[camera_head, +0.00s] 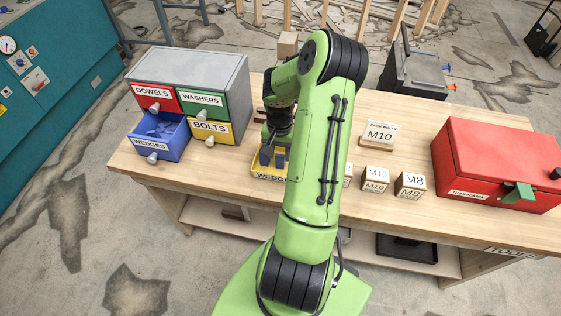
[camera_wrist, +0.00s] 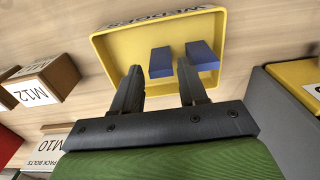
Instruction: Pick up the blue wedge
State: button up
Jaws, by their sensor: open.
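Two blue wedges lie in a shallow yellow tray (camera_wrist: 120,50) labelled WEDGES; in the wrist view one wedge (camera_wrist: 161,62) is at the centre and the other wedge (camera_wrist: 202,55) is to its right. My gripper (camera_wrist: 158,68) is open, with its dark fingers over the tray. The central wedge appears between the fingertips in the picture; the exact height gap cannot be told. In the head view my gripper (camera_head: 272,145) points down at the tray (camera_head: 262,176), whose right side is hidden by my arm. More blue wedges show in the open blue WEDGES drawer (camera_head: 158,143).
The drawer cabinet (camera_head: 215,68) stands left of the tray. M10 and M8 blocks (camera_head: 411,184) and a red toolbox (camera_head: 490,160) are to the right on the wooden workbench (camera_head: 330,230). A yellow drawer edge (camera_wrist: 298,80) is close right in the wrist view.

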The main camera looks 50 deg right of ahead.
aim_at(280, 168)
notch_tip(280, 168, down, 6)
jog(key=shift+r, duration=0.25)
jog(key=shift+c, duration=0.4)
jog(key=c, duration=0.6)
notch_tip(280, 168, up, 10)
jog(key=shift+r+p, duration=0.1)
jog(key=shift+p, duration=0.25)
jog(key=shift+c, duration=0.2)
